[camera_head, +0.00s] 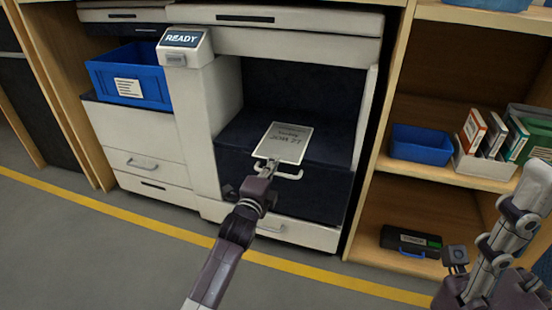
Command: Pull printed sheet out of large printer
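The large printer (195,125) is a tall white machine with a READY display and a dark open bay. The printed sheet (290,140), white-edged with a grey face and the text JOB 27, lies in the bay with its near edge toward me. My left gripper (268,165) reaches up from below, its tips at the near edge of the sheet. The fingers look narrow and are small here; I cannot tell if they grip the paper. My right gripper (527,193) is at the far right, away from the printer, empty, its finger gap unclear.
A blue bin (130,75) stands on the printer's left. The right shelf holds a blue box (420,145), several upright boxes and a black case (410,242). A yellow line (325,279) crosses the clear floor.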

